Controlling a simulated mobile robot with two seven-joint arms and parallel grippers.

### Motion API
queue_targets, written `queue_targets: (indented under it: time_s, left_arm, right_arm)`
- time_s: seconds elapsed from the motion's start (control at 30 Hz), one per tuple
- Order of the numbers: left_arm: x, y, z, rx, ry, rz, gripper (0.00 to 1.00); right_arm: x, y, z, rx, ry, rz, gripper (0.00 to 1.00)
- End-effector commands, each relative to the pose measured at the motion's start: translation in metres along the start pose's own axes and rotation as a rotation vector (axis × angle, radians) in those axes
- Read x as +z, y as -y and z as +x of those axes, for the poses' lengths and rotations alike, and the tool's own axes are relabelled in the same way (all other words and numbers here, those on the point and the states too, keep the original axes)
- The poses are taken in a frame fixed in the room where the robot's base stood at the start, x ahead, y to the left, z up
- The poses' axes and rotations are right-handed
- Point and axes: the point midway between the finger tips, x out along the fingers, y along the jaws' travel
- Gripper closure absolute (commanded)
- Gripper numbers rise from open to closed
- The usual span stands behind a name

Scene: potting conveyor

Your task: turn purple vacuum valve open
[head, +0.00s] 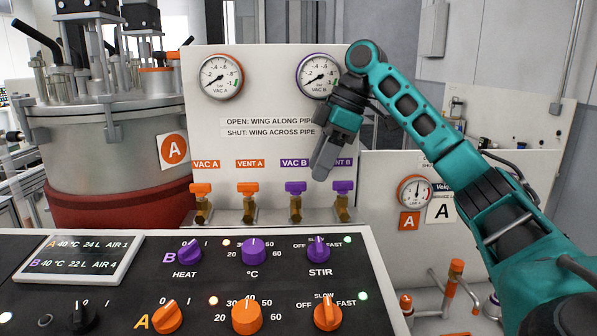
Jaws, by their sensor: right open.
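The purple vacuum valve (296,188) is under the "VAC B" label on the white panel. Its purple wing lies level, left to right, on top of a brass body that runs downward. My right gripper (321,170) hangs fingers down in front of the panel, above and slightly right of this valve, apart from it. It is open, and its fingers hold nothing I can see. It partly covers the "VENT B" label. My left gripper is not in view.
A purple vent valve (343,188) stands close to the right, and an orange vent valve (247,189) and orange vacuum valve (201,190) stand to the left. The black knob console (200,285) is in front. A steel vessel (105,145) stands at left.

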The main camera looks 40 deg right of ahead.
Motion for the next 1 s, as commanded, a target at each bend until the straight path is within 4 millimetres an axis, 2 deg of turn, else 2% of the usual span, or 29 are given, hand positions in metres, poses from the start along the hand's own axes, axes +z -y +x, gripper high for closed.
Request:
queue_targets:
  time_s: [0.03, 0.17, 0.2, 0.4, 0.7, 0.77, 1.0]
  left_arm:
    - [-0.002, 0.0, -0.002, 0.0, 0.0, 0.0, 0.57]
    - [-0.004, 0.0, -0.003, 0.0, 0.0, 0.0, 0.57]
    - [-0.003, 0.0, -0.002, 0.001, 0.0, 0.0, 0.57]
    - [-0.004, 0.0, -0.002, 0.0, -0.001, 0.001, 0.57]
    - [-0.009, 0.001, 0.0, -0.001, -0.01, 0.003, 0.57]
    - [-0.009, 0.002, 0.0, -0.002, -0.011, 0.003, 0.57]
    - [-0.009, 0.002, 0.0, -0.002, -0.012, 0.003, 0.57]
  right_arm:
    - [-0.012, 0.0, 0.003, -0.001, -0.003, -0.004, 0.55]
    - [-0.032, 0.001, 0.013, -0.001, 0.0, -0.002, 0.55]
    - [-0.028, 0.0, 0.022, -0.001, 0.004, 0.002, 0.55]
    - [-0.028, 0.0, 0.039, 0.001, 0.001, 0.002, 0.55]
    - [-0.028, 0.0, 0.042, 0.001, 0.0, 0.001, 0.55]
    - [-0.028, 0.0, 0.042, 0.001, 0.0, 0.001, 0.59]
    - [-0.027, 0.0, 0.041, 0.001, 0.0, 0.001, 0.82]
